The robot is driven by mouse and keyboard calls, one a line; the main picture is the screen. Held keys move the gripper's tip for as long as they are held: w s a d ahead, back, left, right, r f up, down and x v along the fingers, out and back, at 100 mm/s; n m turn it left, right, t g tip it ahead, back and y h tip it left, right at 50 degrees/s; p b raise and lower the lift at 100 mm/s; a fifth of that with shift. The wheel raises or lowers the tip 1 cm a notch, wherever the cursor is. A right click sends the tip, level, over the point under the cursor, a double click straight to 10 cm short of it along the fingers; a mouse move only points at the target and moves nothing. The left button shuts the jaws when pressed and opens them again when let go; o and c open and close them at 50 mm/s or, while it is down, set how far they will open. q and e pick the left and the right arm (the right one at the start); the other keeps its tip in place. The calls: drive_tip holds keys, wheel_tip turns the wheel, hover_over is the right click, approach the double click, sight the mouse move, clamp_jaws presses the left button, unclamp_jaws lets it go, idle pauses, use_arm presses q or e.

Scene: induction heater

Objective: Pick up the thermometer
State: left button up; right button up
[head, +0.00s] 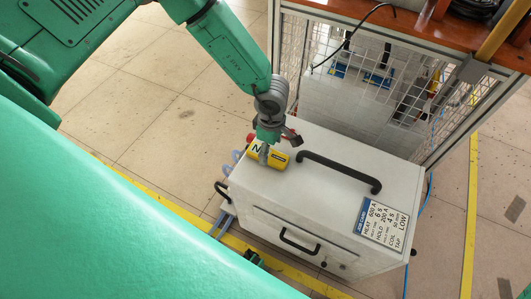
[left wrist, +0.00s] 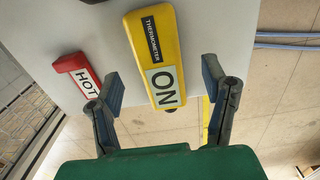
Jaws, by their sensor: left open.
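The thermometer, a yellow block (head: 277,160) with a dark name label and a white "ON" plate, lies on top of the white heater cabinet near its left edge. In the left wrist view the thermometer (left wrist: 152,45) runs from the top towards the middle, its ON end nearest me. My left gripper (head: 277,146) is over the thermometer in the head view and hides part of it. In the left wrist view the open left gripper (left wrist: 162,80) has one finger on each side of the ON end, with gaps showing. My right gripper is not seen.
A red block labelled HOT (left wrist: 80,74) lies beside the thermometer, near the left finger. The white cabinet (head: 330,197) has a black top handle (head: 338,170) and a settings label (head: 388,220). A wire-mesh frame (head: 330,40) with an orange-brown top stands behind it.

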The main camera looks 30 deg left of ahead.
sight(271, 155)
use_arm(q)
drive_tip(key=f, duration=0.2)
drive_tip(key=d+f+b, duration=0.1)
drive_tip(key=f, duration=0.1)
drive_tip(key=shift+w, duration=0.15)
drive_tip(key=shift+a, duration=0.3)
drive_tip(key=shift+c, duration=0.8)
drive_tip(key=shift+a, duration=0.2)
drive_tip(key=c, duration=1.2)
drive_tip(key=shift+d, duration=0.15)
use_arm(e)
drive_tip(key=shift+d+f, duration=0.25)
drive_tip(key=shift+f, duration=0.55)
